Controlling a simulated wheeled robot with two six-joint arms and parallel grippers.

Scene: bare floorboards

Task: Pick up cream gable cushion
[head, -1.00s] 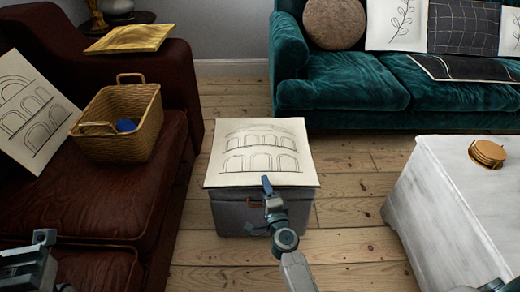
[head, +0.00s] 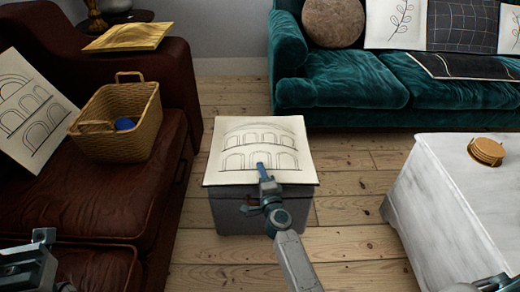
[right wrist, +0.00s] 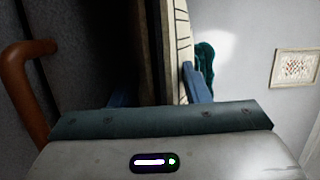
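A cream cushion (head: 255,132) with line-drawn arches lies flat on a grey ottoman (head: 235,215). A similar cream arch cushion (head: 30,110) leans on the brown sofa at left. My right gripper (head: 262,172) is at the near edge of the ottoman cushion, with one blue finger over its top face. In the right wrist view the cushion's edge (right wrist: 183,50) stands between the two blue fingers, with a dark gap beside the left finger, so the gripper looks open around it. The lower finger is mostly hidden. Part of my left gripper (head: 25,268) shows at lower left; its fingers are unclear.
A wicker basket (head: 118,125) with a blue item sits on the brown sofa (head: 95,200). A white marble-look table (head: 455,215) with gold coasters (head: 487,150) stands at right. A green sofa (head: 345,82) is behind. Bare floorboards lie around the ottoman.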

